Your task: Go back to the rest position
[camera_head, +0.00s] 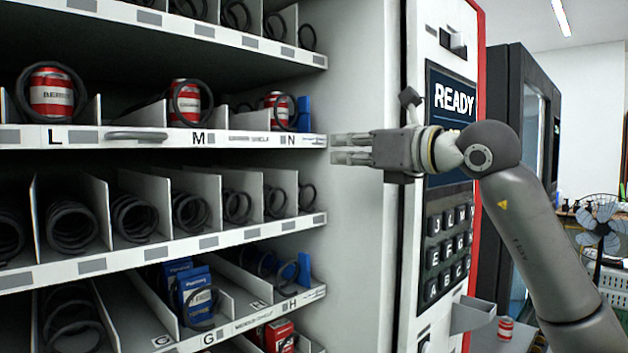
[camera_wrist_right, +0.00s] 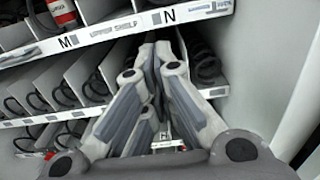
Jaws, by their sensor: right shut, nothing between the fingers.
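My right gripper (camera_head: 352,149) is shut and empty. In the head view it points left, level with the shelf strip marked L, M, N, just in front of the vending machine's inner side wall. In the right wrist view the closed fingers (camera_wrist_right: 155,60) reach up toward the shelf edge near the letter N. Whether they touch the edge I cannot tell. My right arm (camera_head: 540,225) comes in from the lower right, in front of the machine's keypad panel. My left gripper is not in view.
The open vending machine shelves (camera_head: 160,245) fill the left side, with spiral coils, red-and-white cans (camera_head: 52,92) and blue boxes (camera_head: 190,290). The READY display (camera_head: 453,97) and keypad (camera_head: 447,250) stand behind my arm. A small can (camera_head: 505,328) and a fan (camera_head: 602,225) are at the right.

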